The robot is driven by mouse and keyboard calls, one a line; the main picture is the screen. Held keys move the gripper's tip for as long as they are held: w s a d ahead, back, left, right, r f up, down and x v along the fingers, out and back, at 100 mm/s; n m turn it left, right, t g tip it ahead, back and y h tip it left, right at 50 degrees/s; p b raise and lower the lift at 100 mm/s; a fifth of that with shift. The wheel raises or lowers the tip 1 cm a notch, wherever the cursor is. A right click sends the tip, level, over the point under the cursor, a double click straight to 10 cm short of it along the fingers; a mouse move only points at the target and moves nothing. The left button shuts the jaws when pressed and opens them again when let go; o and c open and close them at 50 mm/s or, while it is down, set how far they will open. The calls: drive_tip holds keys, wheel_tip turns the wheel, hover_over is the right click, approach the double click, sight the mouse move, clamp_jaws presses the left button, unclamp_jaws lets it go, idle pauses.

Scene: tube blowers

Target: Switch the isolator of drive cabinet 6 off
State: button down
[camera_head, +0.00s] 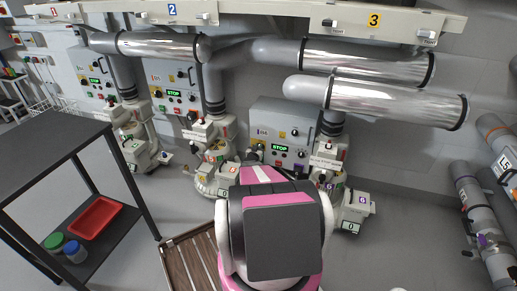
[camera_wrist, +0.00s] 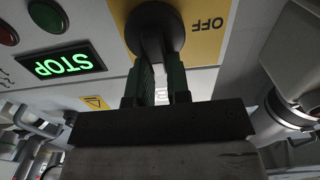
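In the wrist view, a black rotary isolator knob (camera_wrist: 155,28) sits on a yellow plate (camera_wrist: 204,36) marked OFF, seen upside down. My gripper (camera_wrist: 163,75) is right at the knob, its two dark green fingers close together with a narrow light gap between them. I cannot tell whether the fingertips press on the knob's handle. A green STOP display (camera_wrist: 68,63) is lit beside the plate. In the head view, a grey cabinet (camera_head: 265,115) with a lit STOP display stands behind my arm; its number is not clearly legible. My gripper is hidden there by my arm.
Two similar cabinets (camera_head: 172,75) (camera_head: 98,65) stand further left, with STOP displays. Large silver pipes (camera_head: 380,100) run above. A black shelf trolley (camera_head: 60,150) with a red tray (camera_head: 95,217) stands at the left.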

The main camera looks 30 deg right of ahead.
drive_tip(key=shift+n, duration=0.3)
drive_tip(key=shift+w+a+f+n, duration=0.1)
drive_tip(key=shift+w+n, duration=0.05)
drive_tip(key=shift+n, duration=0.7)
drive_tip(key=shift+w+a+n, duration=0.15)
drive_tip(key=shift+n, duration=0.75)
drive_tip(key=shift+w+a+f+n, duration=0.1)
drive_tip(key=shift+w+n, duration=0.05)
drive_tip(key=shift+n, duration=0.7)
